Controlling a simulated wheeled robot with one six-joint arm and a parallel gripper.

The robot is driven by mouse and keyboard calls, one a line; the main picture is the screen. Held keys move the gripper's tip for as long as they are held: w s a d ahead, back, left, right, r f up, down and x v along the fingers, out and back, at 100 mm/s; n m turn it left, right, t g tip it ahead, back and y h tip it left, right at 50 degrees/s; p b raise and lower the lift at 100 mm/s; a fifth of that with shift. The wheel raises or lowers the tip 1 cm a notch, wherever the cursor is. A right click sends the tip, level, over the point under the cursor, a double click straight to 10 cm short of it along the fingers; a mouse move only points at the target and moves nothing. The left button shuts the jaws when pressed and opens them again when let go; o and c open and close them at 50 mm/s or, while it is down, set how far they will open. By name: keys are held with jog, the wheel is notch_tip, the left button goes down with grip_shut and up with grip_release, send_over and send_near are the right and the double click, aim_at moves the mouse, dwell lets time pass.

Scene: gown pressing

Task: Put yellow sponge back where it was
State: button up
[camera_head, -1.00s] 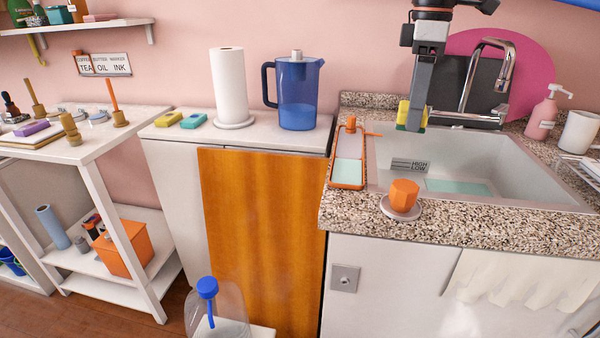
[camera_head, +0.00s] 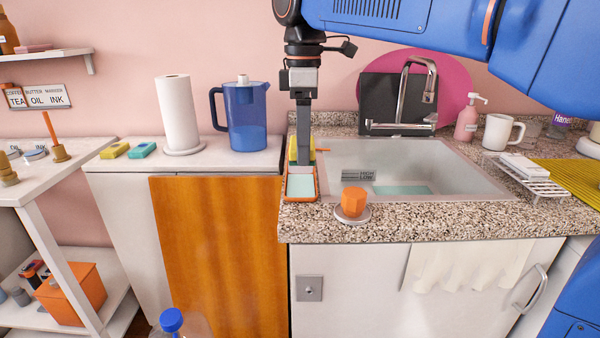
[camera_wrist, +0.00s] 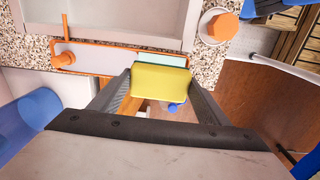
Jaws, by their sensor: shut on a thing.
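My gripper (camera_head: 303,150) is shut on a yellow sponge (camera_wrist: 160,81), which spans the space between the two fingers in the wrist view. In the head view the fingers point down over the orange-rimmed tray (camera_head: 287,194) at the sink's left edge, and they hide part of the sponge. The tray also shows in the wrist view (camera_wrist: 92,52), with a pale green pad (camera_head: 301,186) at its near end. I cannot tell whether the sponge touches the tray. Another yellow block (camera_head: 115,150) lies on the left counter beside a teal one (camera_head: 142,149).
The sink (camera_head: 450,160) with its faucet (camera_head: 403,95) is right of the tray. An orange knob (camera_head: 354,201) stands on the granite rim. A blue pitcher (camera_head: 245,118) and paper roll (camera_head: 178,112) stand on the left counter. A white mug (camera_head: 500,132) is at right.

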aim_at(301, 184)
jog(key=shift+s+a+f, duration=0.1)
jog(key=shift+a+f, duration=0.1)
jog(key=shift+f, duration=2.95)
jog(key=shift+f, duration=0.15)
jog(key=o, duration=1.1)
notch_tip(301, 184, up, 12)
jog(key=shift+r, duration=0.2)
